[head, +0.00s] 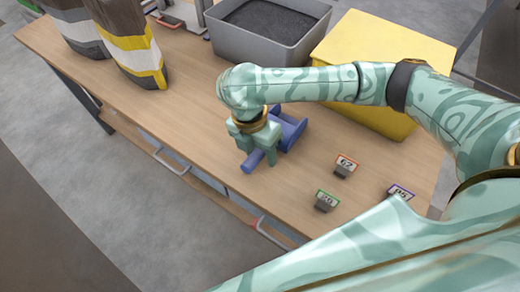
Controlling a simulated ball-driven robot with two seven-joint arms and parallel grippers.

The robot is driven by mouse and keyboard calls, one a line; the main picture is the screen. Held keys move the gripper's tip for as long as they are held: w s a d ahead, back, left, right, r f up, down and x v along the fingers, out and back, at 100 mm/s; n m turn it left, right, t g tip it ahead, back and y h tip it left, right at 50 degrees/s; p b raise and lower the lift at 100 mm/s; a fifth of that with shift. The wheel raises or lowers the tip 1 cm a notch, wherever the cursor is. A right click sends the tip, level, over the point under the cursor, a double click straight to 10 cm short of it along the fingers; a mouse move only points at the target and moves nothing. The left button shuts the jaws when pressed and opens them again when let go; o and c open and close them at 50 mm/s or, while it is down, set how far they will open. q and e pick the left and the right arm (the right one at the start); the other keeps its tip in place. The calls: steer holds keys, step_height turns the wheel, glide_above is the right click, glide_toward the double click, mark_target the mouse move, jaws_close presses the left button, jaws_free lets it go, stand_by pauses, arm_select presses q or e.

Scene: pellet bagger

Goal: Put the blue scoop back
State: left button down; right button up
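The blue scoop (288,131) is on or just above the wooden table, near the middle of the view. Its handle points toward the lower left and its scoop part toward the upper right. My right gripper (256,155) points down over the handle, with one finger on each side of it. I cannot tell whether the fingers press on the handle. The arm and wrist hide part of the scoop. My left gripper is not in view.
A grey bin (267,44) of dark pellets and a yellow container (376,40) stand behind my arm. Filled bags (137,55) stand at the left. Number tags 62 (345,165), another (326,201) and 95 (400,193) sit at the right. The table's front left is clear.

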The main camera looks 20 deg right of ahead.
steer(key=shift+r, duration=0.2)
arm_select(q)
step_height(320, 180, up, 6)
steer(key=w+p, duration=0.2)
steer(key=p, duration=0.4)
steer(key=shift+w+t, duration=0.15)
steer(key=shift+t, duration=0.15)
arm_select(e)
steer(key=v, duration=1.2)
steer(key=shift+s, duration=0.1)
